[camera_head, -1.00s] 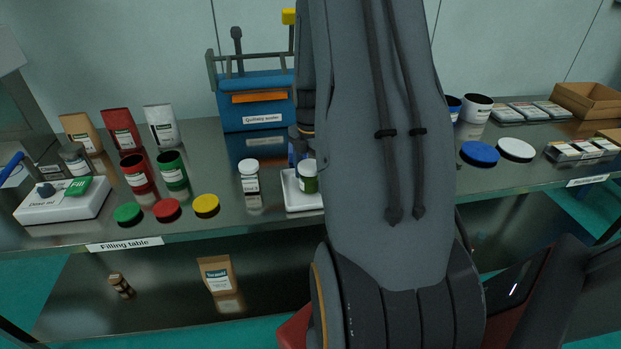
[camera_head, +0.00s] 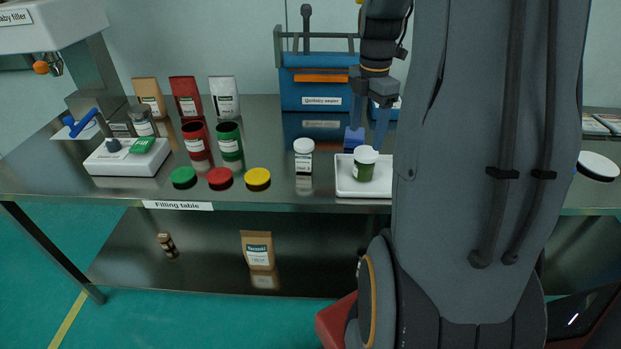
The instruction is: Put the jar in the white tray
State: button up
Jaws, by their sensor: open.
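A green jar with a white lid (camera_head: 364,168) stands within the rim of the white tray (camera_head: 345,188), near the table's front edge. My gripper (camera_head: 368,136) is open, with blue fingers pointing down just behind and above the jar. I see no contact between the fingers and the jar. My arm hides the tray's right end.
Green (camera_head: 184,177), red (camera_head: 220,178) and yellow (camera_head: 257,178) lids lie along the front edge. Red (camera_head: 195,143) and green (camera_head: 229,144) canisters stand behind them.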

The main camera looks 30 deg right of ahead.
jog(key=s+a+f+m, duration=0.1)
jog(key=s+a+m, duration=0.2)
jog(key=a+m, duration=0.3)
jog(key=s+a+f+m, duration=0.1)
jog(key=s+a+m, duration=0.2)
jog(key=a, duration=0.9)
jog(key=s+a+f+m, duration=0.1)
jog(key=s+a+m, duration=0.2)
jog(key=a+m, duration=0.5)
jog(key=shift+s+a+f+m+t, duration=0.3)
jog(key=shift+a+f+t, duration=0.1)
jog(key=shift+a, duration=0.2)
